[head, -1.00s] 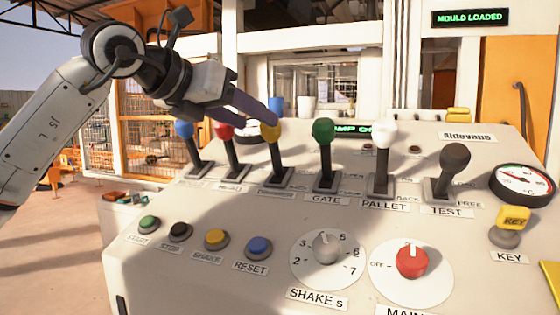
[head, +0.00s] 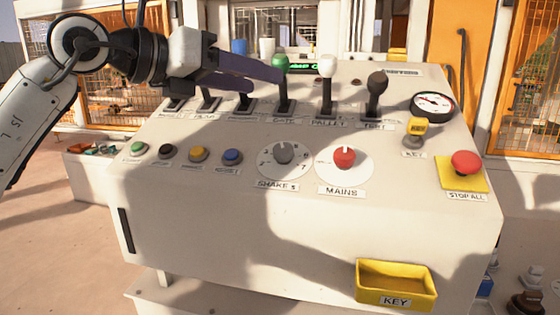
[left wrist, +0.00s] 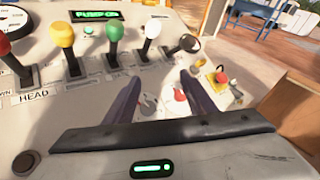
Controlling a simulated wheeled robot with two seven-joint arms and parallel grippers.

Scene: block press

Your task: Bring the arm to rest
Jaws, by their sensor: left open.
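My left gripper (head: 268,76) reaches in from the left over the back row of levers on the control panel (head: 230,215). In the left wrist view its two fingers (left wrist: 166,88) are spread apart with nothing between them. In the head view the fingertips overlap the green-knobbed GATE lever (head: 281,63); I cannot tell whether they touch it. The arm and gripper hide the knobs of the levers left of it. The yellow knob (left wrist: 64,33) and part of the red knob (left wrist: 4,43) show in the left wrist view. My right gripper is not in view.
The white PALLET lever (head: 327,67) and dark TEST lever (head: 377,83) stand upright right of the gripper. Forward are buttons, the SHAKE dial (head: 284,153), the red MAINS knob (head: 344,158), the red STOP ALL button (head: 466,162) and a yellow KEY tray (head: 397,283). Floor is open at left.

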